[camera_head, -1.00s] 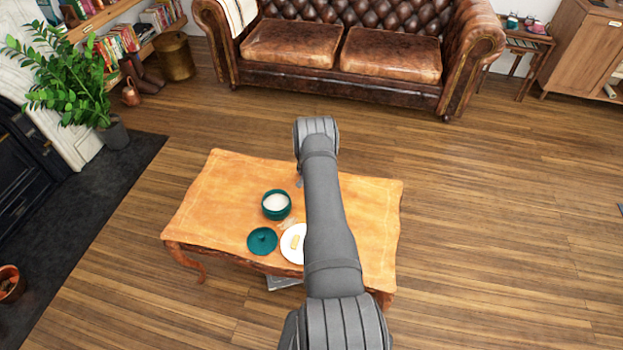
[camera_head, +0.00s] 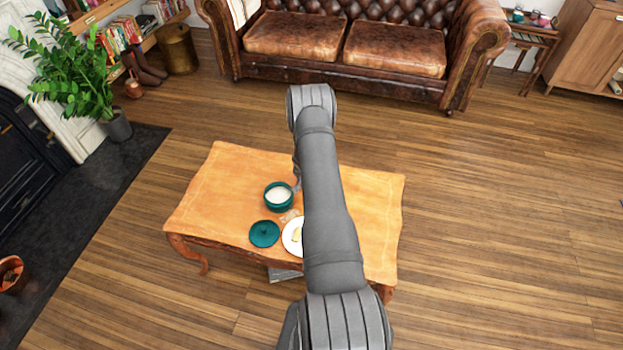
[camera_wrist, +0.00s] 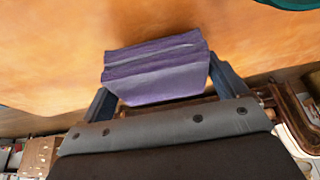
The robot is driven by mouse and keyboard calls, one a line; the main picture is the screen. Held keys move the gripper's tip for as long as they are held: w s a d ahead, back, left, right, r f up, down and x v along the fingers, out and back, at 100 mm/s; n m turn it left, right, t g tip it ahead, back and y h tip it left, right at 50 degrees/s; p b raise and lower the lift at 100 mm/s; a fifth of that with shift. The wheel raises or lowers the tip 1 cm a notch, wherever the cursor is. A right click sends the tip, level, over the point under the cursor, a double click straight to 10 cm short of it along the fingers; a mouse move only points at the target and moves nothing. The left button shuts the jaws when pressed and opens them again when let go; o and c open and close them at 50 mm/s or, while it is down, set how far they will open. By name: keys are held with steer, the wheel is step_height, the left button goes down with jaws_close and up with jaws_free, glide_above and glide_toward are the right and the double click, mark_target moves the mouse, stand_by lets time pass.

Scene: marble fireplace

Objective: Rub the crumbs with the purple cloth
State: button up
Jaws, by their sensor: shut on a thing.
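The folded purple cloth (camera_wrist: 158,72) is between the two fingers of my gripper (camera_wrist: 160,78) in the wrist view, gripped at both sides. The orange wooden table top (camera_wrist: 50,50) lies beyond it; I cannot tell whether the cloth touches it. In the head view my arm hides the cloth and most of the gripper. A faint pale patch, likely the crumbs (camera_head: 290,216), is on the table (camera_head: 222,190) between the teal bowl and the white plate. It is too small to make out clearly.
A teal bowl with white contents (camera_head: 278,196), a teal lid (camera_head: 264,234) and a white plate (camera_head: 291,240) with a yellowish piece stand near the table's front. A teal rim (camera_wrist: 292,4) shows at the wrist view's top right. The table's left and right parts look clear.

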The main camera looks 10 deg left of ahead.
steer(key=shift+r, duration=2.85)
steer(key=s+d+r, duration=0.7)
steer(key=d+r, duration=0.3)
steer(key=s+d+r, duration=0.8)
steer(key=d+r, duration=0.2)
steer(key=d, duration=0.1)
steer(key=shift+s+r, duration=0.15)
steer(key=shift+r, duration=0.2)
steer(key=shift+f, duration=0.1)
